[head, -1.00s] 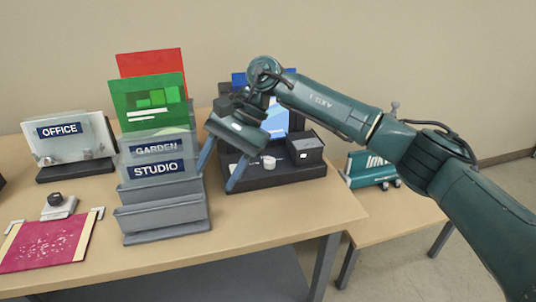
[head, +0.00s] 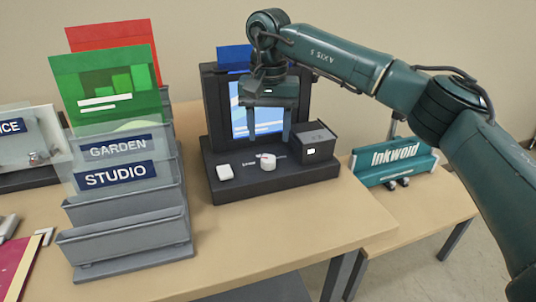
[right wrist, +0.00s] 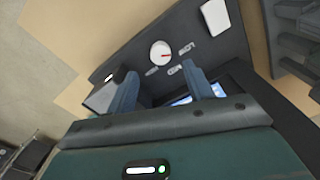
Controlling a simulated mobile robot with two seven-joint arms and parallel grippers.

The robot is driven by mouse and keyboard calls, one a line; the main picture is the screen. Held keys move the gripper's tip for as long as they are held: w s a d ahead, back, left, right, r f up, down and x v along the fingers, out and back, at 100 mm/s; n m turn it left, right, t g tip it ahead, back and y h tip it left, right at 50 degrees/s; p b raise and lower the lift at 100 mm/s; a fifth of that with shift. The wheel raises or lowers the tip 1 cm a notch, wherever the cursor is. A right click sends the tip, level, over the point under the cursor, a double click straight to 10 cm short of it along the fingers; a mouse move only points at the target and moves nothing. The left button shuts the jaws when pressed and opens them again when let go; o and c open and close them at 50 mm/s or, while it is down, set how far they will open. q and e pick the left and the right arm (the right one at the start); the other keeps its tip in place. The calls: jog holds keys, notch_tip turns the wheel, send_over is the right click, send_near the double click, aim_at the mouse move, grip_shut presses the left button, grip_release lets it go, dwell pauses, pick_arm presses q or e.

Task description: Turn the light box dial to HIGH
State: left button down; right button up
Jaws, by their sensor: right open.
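The light box (head: 240,191) is a dark base with a lit blue and white upright panel. Its white round dial (head: 268,162) sits on the base; in the right wrist view the dial (right wrist: 160,53) shows a red mark toward the picture's right. My right gripper (head: 269,138) is open and empty, fingers pointing down in front of the panel, just above the dial in the picture. In the right wrist view the dial appears beyond the two fingertips, apart from them. My left gripper is not in view.
A small black box (head: 318,146) stands on the base right of the dial, and a white block (head: 224,172) lies to its left. A grey sign rack (head: 130,235) stands left on the table. A teal Inkwold item (head: 395,163) is on the lower table at right.

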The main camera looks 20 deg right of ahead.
aim_at(268, 158)
notch_tip(268, 158, down, 6)
jog(key=shift+f, duration=0.15)
dwell(0.3)
jog(key=c, duration=1)
